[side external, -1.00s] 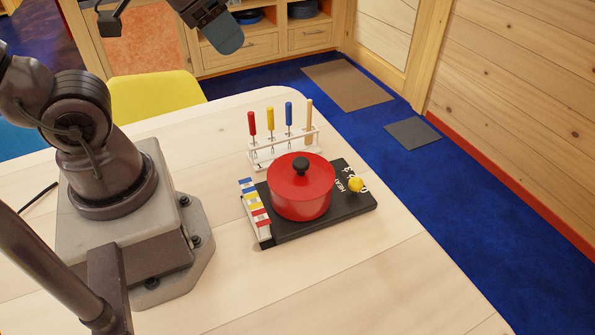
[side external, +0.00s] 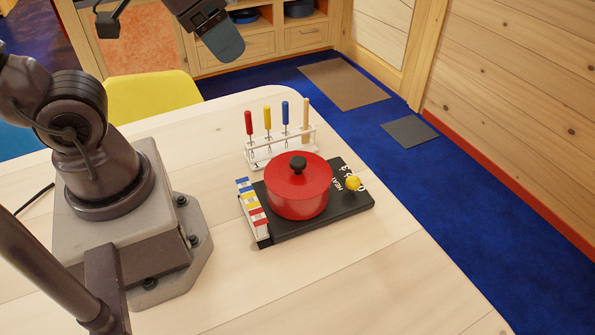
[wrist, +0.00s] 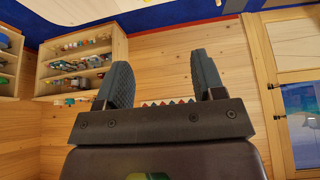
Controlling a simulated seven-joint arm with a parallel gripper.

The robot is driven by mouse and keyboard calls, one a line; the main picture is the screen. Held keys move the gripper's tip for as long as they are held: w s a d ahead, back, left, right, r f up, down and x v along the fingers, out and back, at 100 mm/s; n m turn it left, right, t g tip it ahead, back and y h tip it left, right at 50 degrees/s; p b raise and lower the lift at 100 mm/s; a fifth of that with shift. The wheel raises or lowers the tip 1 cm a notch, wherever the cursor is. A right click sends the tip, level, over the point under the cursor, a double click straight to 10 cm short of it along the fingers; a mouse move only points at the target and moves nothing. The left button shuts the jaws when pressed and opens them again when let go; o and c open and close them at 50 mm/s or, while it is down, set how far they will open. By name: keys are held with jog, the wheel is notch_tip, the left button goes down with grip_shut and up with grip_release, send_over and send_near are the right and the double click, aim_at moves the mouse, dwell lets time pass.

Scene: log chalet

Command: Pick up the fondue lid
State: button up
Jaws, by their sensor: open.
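The red fondue lid (side external: 290,176) with a black knob (side external: 298,164) sits on the red pot (side external: 299,208). The pot stands on a black heater base (side external: 330,215) with a yellow dial. My gripper (side external: 226,50) is high at the top of the side view, well above and away from the lid, and only partly in the picture. In the wrist view my gripper (wrist: 160,85) shows two fingers spread apart with nothing between them. The lid is not in the wrist view.
A white rack (side external: 282,148) with red, yellow and blue-handled forks and a wooden stick stands behind the pot. A strip of coloured blocks (side external: 251,208) lies along the heater's left side. The table (side external: 360,290) is clear in front and to the right.

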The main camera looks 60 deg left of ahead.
jog(key=w+d+f+m+g+y, duration=0.3)
jog(key=d+f+m+g, duration=0.4)
jog(key=d+f, duration=0.3)
jog(key=m+t+y, duration=0.5)
jog(key=m+y, duration=0.8)
send_near(300, 166)
jog(key=x, duration=1)
jog(key=shift+f, duration=0.15)
jog(key=c, duration=1)
